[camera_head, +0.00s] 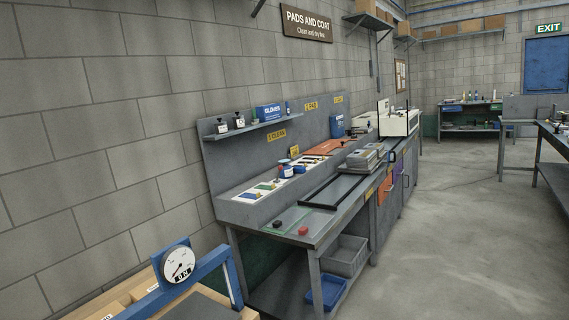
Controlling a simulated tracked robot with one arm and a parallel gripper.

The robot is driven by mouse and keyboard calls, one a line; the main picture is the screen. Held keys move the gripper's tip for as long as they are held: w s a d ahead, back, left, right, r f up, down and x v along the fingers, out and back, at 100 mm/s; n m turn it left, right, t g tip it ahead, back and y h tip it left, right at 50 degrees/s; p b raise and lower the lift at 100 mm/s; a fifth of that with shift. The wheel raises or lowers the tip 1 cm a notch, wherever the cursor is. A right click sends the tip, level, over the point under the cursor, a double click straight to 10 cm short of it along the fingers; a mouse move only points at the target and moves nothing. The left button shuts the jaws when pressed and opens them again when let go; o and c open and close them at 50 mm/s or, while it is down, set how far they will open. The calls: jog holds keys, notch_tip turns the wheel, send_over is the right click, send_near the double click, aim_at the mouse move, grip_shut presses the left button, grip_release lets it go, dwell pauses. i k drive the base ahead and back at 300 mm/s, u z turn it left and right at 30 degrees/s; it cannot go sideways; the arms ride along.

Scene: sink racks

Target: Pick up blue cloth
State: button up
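No item is large enough for me to be sure it is the blue cloth. A small flat blue piece (265,186) lies with green, yellow and white pieces on the raised ledge of the grey workbench (340,222). It may be a cloth, but its material cannot be told. My gripper is not in view, and the workbench is some distance ahead.
A blue-framed stand with a round dial (178,264) is at the lower left, by cardboard boxes (92,306). A blue tray (327,291) and a grey bin (345,256) sit under the workbench. Open floor (440,250) lies to the right.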

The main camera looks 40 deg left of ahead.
aim_at(296, 170)
jog(key=z, duration=0.15)
jog(key=i, duration=4.8)
jog(key=u, duration=0.7)
jog(key=i, duration=1.25)
jog(key=u, duration=1.45)
jog(key=i, duration=1.05)
jog(key=u, duration=0.7)
jog(key=i, duration=0.35)
jog(key=u, duration=0.25)
